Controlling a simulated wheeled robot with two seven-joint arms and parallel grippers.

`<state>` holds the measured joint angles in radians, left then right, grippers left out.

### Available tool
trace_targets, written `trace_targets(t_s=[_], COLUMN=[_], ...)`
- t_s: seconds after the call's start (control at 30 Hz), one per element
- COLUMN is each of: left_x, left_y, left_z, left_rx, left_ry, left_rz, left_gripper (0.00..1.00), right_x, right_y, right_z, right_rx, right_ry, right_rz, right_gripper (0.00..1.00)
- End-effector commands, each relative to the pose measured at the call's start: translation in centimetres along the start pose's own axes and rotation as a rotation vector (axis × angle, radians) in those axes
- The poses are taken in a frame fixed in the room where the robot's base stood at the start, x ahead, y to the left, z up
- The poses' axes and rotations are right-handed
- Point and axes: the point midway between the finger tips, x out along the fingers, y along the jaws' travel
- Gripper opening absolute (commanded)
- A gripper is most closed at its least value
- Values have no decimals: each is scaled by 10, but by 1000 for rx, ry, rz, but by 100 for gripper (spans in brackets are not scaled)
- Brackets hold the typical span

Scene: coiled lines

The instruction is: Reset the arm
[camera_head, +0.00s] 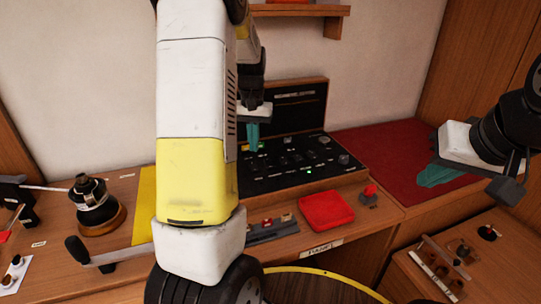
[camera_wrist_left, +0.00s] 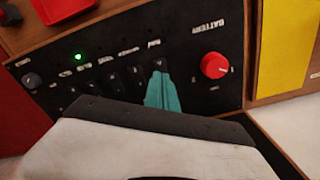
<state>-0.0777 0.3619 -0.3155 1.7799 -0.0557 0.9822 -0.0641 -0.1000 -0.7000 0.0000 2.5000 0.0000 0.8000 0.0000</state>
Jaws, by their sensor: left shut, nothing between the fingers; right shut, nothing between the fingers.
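My left gripper (camera_head: 253,136) has teal fingers pressed together with nothing between them. In the head view it hangs at the back left of the black switch panel (camera_head: 290,178), partly behind my own white and yellow arm. In the left wrist view its fingertips (camera_wrist_left: 162,92) are in front of a row of switches, left of a red knob (camera_wrist_left: 214,65) marked BATTERY. I cannot tell whether they touch the panel. My right gripper (camera_head: 440,176) is shut and empty at the right, over the dark red mat (camera_head: 385,150).
A green light (camera_head: 309,170) glows on the panel. A red square pad (camera_head: 326,210) and a small red-topped control (camera_head: 369,194) sit in front of it. A black-knobbed device (camera_head: 92,200) and a black-handled lever (camera_head: 90,255) are at left. A wooden shelf (camera_head: 300,10) hangs above.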

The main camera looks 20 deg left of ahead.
Motion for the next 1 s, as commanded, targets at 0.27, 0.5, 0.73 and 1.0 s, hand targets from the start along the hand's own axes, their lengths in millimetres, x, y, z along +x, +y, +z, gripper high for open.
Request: trace_targets(t_s=[0.27,0.5,0.73,1.0], left_x=[-16,-83,-126,-135], left_y=[7,42,74,95], left_z=[10,74,155,228], left_rx=[4,45,106,162], left_ry=[32,183,348,501], left_rz=[24,124,193,216], left_gripper=[0,0,0,0], right_x=[0,0,0,0], right_y=[0,0,0,0], right_z=[0,0,0,0], right_rx=[0,0,0,0], right_ry=[0,0,0,0], right_rz=[0,0,0,0], right_gripper=[0,0,0,0])
